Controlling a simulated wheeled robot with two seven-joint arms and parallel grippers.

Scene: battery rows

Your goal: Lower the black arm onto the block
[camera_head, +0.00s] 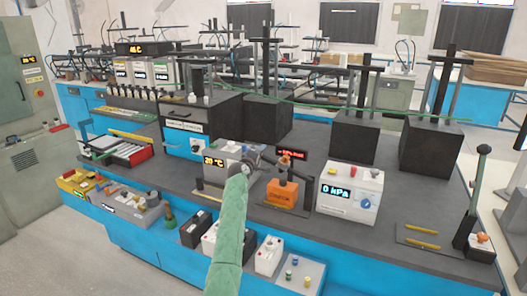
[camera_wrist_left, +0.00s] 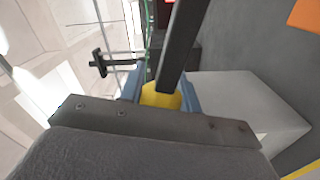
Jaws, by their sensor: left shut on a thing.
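The black arm (camera_head: 272,161) runs from my left gripper (camera_head: 257,159) toward a dark post above the orange block (camera_head: 282,194). It is raised, with a gap between it and the block. In the left wrist view the black arm (camera_wrist_left: 180,45) rises from the jaws, and a yellow piece (camera_wrist_left: 161,95) at its near end sits between the bluish fingers of my left gripper (camera_wrist_left: 166,92). The gripper is shut on this end. A corner of the orange block (camera_wrist_left: 306,15) shows at the top right there. My right gripper is not in view.
A grey box reading 20 °C (camera_head: 215,162) stands close left of the gripper. A white 0 kPa unit (camera_head: 349,193) stands right of the block, with a red display (camera_head: 292,154) behind. Several batteries line the lower blue shelf.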

